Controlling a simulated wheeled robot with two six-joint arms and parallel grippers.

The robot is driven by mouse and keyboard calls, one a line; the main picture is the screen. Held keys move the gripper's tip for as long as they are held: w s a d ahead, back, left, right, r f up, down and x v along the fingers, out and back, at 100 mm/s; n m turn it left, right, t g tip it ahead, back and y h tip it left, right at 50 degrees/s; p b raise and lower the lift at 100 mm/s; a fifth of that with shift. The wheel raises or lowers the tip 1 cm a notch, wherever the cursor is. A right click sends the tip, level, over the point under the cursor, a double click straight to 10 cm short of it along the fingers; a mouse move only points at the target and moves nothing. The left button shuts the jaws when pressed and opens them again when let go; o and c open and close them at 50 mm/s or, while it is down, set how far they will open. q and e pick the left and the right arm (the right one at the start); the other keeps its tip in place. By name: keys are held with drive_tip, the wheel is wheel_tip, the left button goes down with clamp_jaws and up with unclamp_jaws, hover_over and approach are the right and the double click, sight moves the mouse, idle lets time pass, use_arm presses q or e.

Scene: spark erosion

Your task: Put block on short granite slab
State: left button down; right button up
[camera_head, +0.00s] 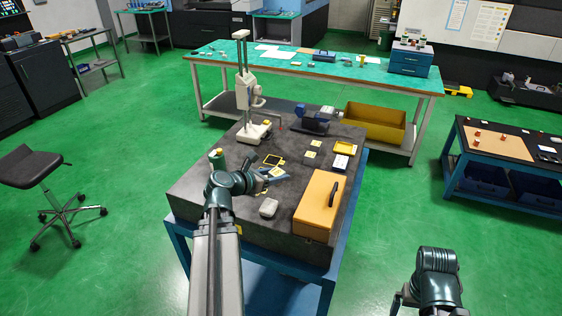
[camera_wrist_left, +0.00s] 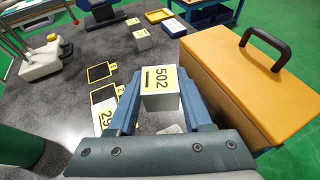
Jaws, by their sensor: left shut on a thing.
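My left gripper (camera_head: 276,173) is over the dark granite slab (camera_head: 190,194) on its blue stand. In the left wrist view its two blue fingers are shut on a small grey block (camera_wrist_left: 160,100) with a yellow label reading 502. The block sits between the fingers, label towards the camera. I cannot tell whether its underside touches the slab.
An orange case (camera_head: 317,206) with a black handle stands right of the gripper. A rounded grey object (camera_head: 268,207) lies nearer. A height gauge (camera_head: 244,90) stands at the slab's far left. Yellow-framed cards (camera_wrist_left: 101,72) and a labelled block (camera_wrist_left: 141,39) lie beyond.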

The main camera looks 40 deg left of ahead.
use_arm(q)
drive_tip(key=shift+f+b, duration=1.15)
drive_tip(key=shift+f, duration=0.4)
drive_tip(key=b, duration=0.1)
hover_over(303, 175)
drive_tip(key=shift+s+f, duration=0.4)
drive_tip(key=shift+f, duration=0.25)
drive_tip(key=f+b, duration=0.2)
drive_tip(key=w+f+b, duration=0.1)
drive_tip(key=b, duration=0.1)
drive_tip(key=shift+f, duration=0.4)
drive_tip(key=shift+r, duration=0.1)
drive_tip(key=c, duration=0.8)
unclamp_jaws()
drive_tip(key=shift+f, duration=0.2)
drive_tip(key=o, duration=0.5)
drive_tip(key=shift+r, duration=0.1)
